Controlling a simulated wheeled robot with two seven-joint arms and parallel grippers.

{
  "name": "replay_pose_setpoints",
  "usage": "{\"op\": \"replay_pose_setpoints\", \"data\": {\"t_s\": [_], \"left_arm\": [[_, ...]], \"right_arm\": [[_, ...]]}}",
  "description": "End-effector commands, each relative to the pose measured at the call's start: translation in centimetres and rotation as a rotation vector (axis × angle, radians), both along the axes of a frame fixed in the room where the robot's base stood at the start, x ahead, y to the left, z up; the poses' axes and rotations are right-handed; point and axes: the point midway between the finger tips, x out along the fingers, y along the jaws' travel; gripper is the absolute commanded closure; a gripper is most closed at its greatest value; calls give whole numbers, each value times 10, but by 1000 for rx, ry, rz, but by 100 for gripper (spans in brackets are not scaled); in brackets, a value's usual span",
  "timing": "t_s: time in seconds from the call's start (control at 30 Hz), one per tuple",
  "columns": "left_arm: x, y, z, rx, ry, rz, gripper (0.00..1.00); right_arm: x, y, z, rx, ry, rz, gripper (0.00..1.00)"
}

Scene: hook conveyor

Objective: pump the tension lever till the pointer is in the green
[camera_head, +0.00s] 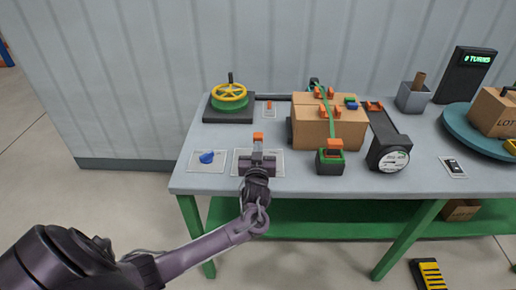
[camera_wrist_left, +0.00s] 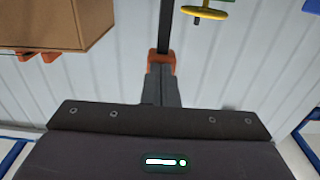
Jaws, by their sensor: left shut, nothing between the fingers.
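My left gripper (camera_head: 257,163) is shut over a pale plate (camera_head: 277,170) at the table's front left. An orange piece (camera_head: 258,137) stands just past its fingertips. In the left wrist view, orange pieces (camera_wrist_left: 171,59) flank the shut fingers (camera_wrist_left: 161,82) and a dark upright bar (camera_wrist_left: 165,25) lines up with them. I cannot tell whether these are a lever's parts or touching the fingers. A black box with green and an orange top (camera_head: 333,149) sits at the end of the green strap. The round white gauge (camera_head: 393,161) is too small to read its pointer. My right gripper is out of view.
The strapped cardboard box (camera_head: 345,130) stands right of my gripper. A yellow handwheel (camera_head: 229,92) is behind left, and a blue knob (camera_head: 207,157) is left. A turntable with a carton (camera_head: 497,112) and a display (camera_head: 466,73) are at right.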

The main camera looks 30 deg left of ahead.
Motion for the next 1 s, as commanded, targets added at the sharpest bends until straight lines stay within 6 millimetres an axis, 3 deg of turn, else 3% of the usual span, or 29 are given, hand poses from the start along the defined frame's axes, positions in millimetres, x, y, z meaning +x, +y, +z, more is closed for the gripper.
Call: {"op": "replay_pose_setpoints", "data": {"t_s": [0.27,0.67,1.0], "left_arm": [[3,2,6,-19,29,1,100],[28,18,16,-154,245,3,100],[49,30,9,-186,302,1,100]], "right_arm": [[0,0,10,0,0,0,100],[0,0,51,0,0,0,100],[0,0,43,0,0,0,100]]}}
